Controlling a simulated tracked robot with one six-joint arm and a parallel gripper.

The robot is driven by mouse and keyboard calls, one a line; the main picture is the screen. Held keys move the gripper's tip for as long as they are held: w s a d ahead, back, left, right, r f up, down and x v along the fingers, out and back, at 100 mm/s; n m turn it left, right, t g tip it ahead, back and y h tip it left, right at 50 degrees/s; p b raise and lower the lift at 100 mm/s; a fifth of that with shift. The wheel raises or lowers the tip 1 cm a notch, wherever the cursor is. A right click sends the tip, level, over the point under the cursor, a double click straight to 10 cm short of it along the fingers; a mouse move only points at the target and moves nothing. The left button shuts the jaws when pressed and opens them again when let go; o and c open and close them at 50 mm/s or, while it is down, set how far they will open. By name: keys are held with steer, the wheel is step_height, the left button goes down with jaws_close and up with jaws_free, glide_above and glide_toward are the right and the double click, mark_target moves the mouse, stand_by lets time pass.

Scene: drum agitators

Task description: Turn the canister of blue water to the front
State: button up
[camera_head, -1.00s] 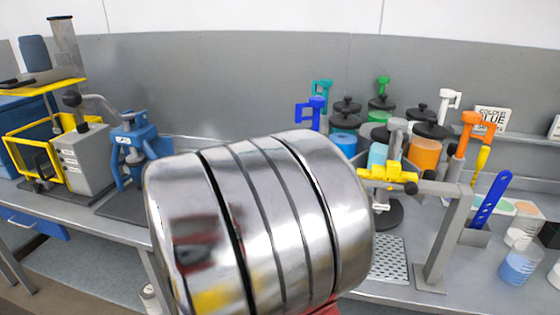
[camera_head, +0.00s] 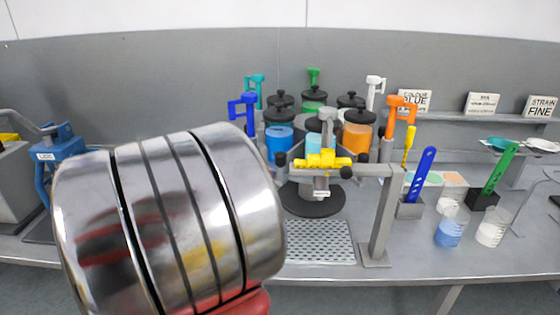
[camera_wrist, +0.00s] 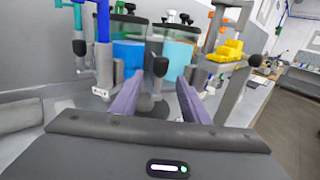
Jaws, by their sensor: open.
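The canister of blue water (camera_head: 279,142) stands on the left side of the round drum agitator, with a black lid. It shows in the wrist view (camera_wrist: 128,54) ahead and left of my gripper. A paler blue canister (camera_head: 314,143) stands to its right, partly behind the yellow clamp (camera_head: 322,160) at the front; it also shows in the wrist view (camera_wrist: 178,58). My gripper (camera_wrist: 160,77) is open and empty, with its two fingers pointing toward the carousel. A black knob (camera_wrist: 160,66) shows between the fingertips; I cannot tell whether they touch it. My gripper is hidden in the head view.
An orange canister (camera_head: 357,136) stands at the right of the carousel. Coloured dispensing heads, including a blue one (camera_head: 243,110) and an orange one (camera_head: 401,115), rise around it. A grey post (camera_head: 385,220) holds the clamp arm. A perforated plate (camera_head: 318,243) lies in front. Beakers (camera_head: 449,233) stand right.

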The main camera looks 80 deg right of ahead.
mark_target(277, 163)
steer(key=shift+x, duration=4.4)
steer(key=shift+c, duration=0.4)
steer(key=shift+w, duration=0.1)
jaws_close()
